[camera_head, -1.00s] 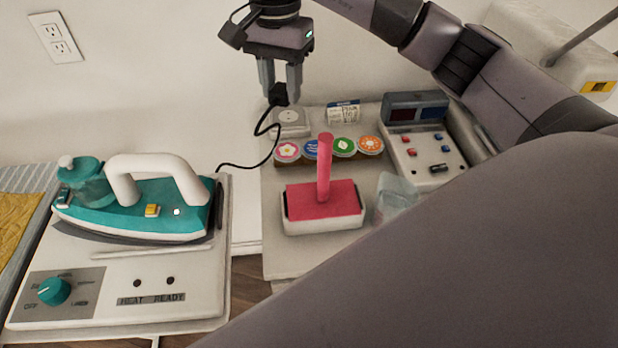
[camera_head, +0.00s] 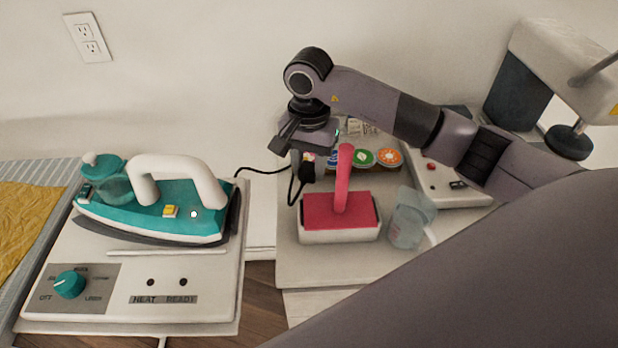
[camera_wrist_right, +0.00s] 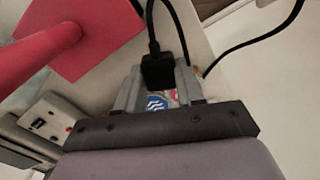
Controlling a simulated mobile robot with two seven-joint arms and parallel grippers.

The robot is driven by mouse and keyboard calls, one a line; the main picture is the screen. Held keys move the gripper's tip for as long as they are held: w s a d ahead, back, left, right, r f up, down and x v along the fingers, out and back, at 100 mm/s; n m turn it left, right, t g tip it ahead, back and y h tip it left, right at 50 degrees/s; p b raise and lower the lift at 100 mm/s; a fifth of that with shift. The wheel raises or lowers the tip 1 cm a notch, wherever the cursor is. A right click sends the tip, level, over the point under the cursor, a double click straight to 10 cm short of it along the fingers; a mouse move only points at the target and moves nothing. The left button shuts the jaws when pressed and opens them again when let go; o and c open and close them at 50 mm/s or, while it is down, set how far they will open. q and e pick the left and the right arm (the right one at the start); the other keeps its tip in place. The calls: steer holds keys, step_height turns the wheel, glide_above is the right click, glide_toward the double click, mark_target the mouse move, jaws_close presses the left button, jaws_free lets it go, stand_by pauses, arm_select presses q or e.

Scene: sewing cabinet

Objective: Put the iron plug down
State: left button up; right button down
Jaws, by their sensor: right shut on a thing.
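The black iron plug (camera_head: 307,173) is between the fingers of my right gripper (camera_head: 302,168), which is shut on it. The plug (camera_wrist_right: 159,71) also shows at the fingertips in the right wrist view, with its black cord running off. I cannot tell whether the plug touches the surface. The cord runs left to the teal iron (camera_head: 155,200) on its white base. My left gripper is not in view.
Round colored lids (camera_head: 387,158) stand in a row behind the roller, partly hidden by my right arm. A clear cup (camera_head: 408,222) stands right of the roller. A control box (camera_head: 447,185) and a sewing machine (camera_head: 560,60) are farther right. A wall outlet (camera_head: 87,37) is at upper left.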

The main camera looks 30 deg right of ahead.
mark_target(309, 181)
steer(key=shift+f, duration=2.35)
steer(key=shift+f+b, duration=0.6)
steer(key=c, duration=0.7)
jaws_free()
